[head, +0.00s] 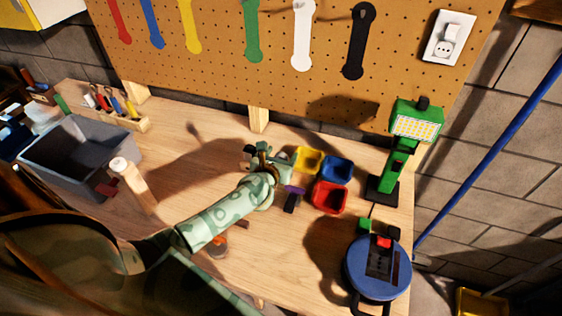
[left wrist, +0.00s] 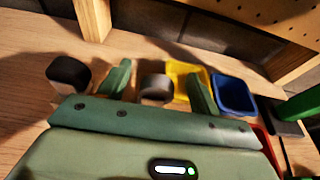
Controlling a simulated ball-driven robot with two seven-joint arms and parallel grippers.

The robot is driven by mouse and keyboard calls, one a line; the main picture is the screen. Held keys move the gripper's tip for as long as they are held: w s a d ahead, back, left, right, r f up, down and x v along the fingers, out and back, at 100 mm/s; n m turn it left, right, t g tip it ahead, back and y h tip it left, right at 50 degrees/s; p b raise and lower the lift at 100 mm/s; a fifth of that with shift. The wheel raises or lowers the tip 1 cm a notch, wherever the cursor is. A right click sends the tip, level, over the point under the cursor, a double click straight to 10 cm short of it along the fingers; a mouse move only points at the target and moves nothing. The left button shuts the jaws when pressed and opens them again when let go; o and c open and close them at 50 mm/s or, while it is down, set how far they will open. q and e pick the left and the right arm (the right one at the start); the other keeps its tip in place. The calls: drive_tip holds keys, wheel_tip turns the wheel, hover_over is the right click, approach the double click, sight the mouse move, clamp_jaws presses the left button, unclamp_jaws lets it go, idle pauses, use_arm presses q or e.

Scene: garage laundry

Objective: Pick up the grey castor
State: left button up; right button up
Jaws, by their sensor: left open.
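A small grey round piece with a darker top, which looks like the grey castor (left wrist: 155,88), stands on the bench between the two green fingers in the left wrist view. My left gripper (left wrist: 158,74) is open around it, with a finger on each side. I cannot tell whether either finger touches it. In the head view my left gripper (head: 264,158) is over the middle of the bench and largely hides the castor. A second small piece, dark-topped and pale below (left wrist: 68,74), stands outside the left finger. My right gripper is not in view.
Yellow (head: 308,159), blue (head: 336,170) and red (head: 330,198) bins stand just right of the gripper. A green lamp (head: 398,155) and blue cable reel (head: 378,268) are farther right. A grey crate (head: 70,180) and a mallet (head: 130,178) are left.

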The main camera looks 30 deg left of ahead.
use_arm(q)
drive_tip(key=shift+w, duration=0.2)
drive_tip(key=shift+s, duration=0.1)
drive_tip(key=c, duration=1.1)
drive_tip(key=shift+r, duration=0.1)
